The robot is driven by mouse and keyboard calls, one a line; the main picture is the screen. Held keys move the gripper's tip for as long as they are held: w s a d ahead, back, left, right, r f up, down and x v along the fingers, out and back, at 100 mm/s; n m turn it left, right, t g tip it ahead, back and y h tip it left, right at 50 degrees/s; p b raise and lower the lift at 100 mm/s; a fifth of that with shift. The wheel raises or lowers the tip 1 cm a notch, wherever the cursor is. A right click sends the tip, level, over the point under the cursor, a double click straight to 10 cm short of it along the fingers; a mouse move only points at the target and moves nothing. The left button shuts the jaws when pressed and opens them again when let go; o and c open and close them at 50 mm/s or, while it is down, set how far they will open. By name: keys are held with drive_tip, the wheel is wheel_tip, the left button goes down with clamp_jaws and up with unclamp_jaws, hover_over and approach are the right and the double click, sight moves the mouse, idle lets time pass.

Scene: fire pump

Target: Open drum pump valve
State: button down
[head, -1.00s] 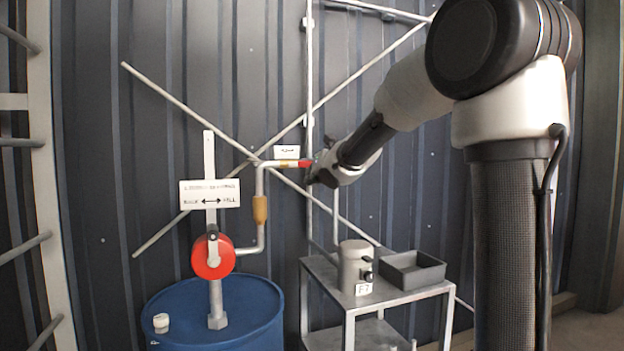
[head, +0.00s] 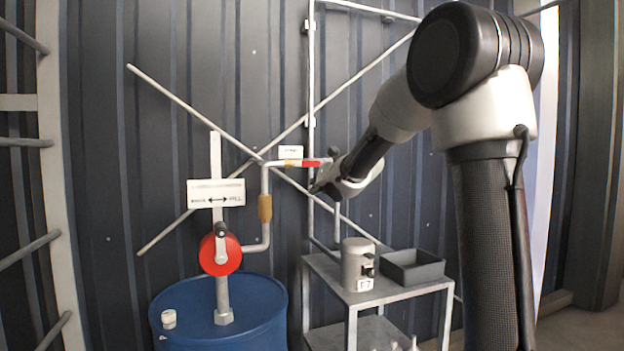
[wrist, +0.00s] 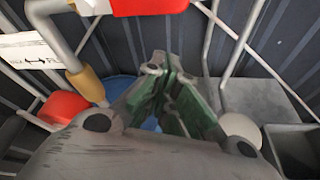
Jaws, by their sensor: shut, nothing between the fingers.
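A red valve handle (head: 312,162) sits at the end of the pale pipe that rises from the drum pump. In the wrist view the red handle (wrist: 150,5) crosses the top edge, above my fingertips. My gripper (head: 318,186) is just below and right of the handle in the head view. Its green-lined fingers (wrist: 155,70) are closed together and empty in the wrist view, apart from the handle there. The drum pump's red disc (head: 234,252) with a grey crank stands on the blue drum (head: 260,300). Whether my gripper touches the handle in depth is unclear.
A white sign (head: 232,186) with a two-way arrow is on a post behind the pump. A metal cart (head: 385,293) with a grey canister (head: 352,262) and dark tray (head: 415,277) stands below my gripper. Diagonal braces cross the corrugated wall behind.

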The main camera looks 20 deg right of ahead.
drive_tip(key=a+v, duration=0.1)
drive_tip(key=v, duration=0.9)
drive_tip(key=shift+f, duration=0.3)
drive_tip(key=shift+a, duration=0.1)
drive_tip(key=s+d+f+m+g+h, duration=0.5)
drive_tip(key=s+d+f+m, duration=0.5)
drive_tip(key=m, duration=0.8)
drive_tip(key=s+a+f+m+g+y, duration=0.1)
drive_tip(key=s+a+f+m+g, duration=0.1)
drive_tip(key=s+m, duration=0.5)
drive_tip(key=s+a+f+m+g+y, duration=0.2)
drive_tip(key=s+a+f+m, duration=0.3)
drive_tip(key=s, duration=1.4)
drive_tip(key=shift+a+m+g, duration=0.5)
drive_tip(key=shift+a+m, duration=0.6)
drive_tip(key=shift+m, duration=0.5)
